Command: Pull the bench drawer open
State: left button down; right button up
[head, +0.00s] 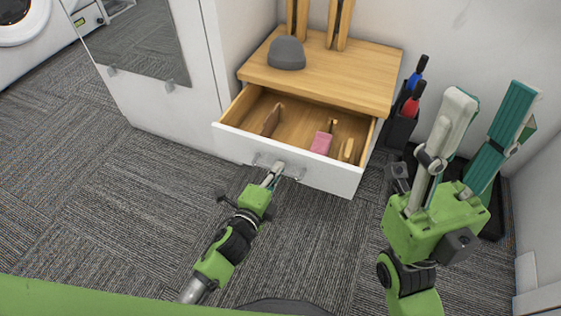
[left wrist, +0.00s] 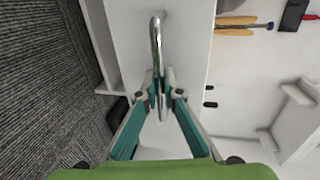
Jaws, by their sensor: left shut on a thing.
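The bench drawer (head: 330,182) has a white front and wooden inside, and stands well out from under the wooden bench top (head: 350,80). A metal bar handle (head: 296,172) is on its front; it also shows in the left wrist view (left wrist: 156,40). My left gripper (head: 274,174) is shut on the handle, and its fingers (left wrist: 161,95) close around the bar in the left wrist view. My right gripper (head: 490,105) is raised at the right, its fingers apart and empty, clear of the drawer.
The drawer holds a brown piece (head: 272,119), a pink block (head: 321,143) and a light wooden piece (head: 348,150). A grey dome (head: 287,53) sits on the bench top. A dark holder with red and blue-handled tools (head: 398,130) stands at right. Carpet (head: 110,190) at left is clear.

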pick_arm(q)
jog(key=shift+s+a, duration=0.15)
jog(key=shift+s, duration=0.4)
jog(key=c, duration=2.2)
grip_release()
jog(key=shift+s, duration=0.1)
jog(key=v, duration=1.2)
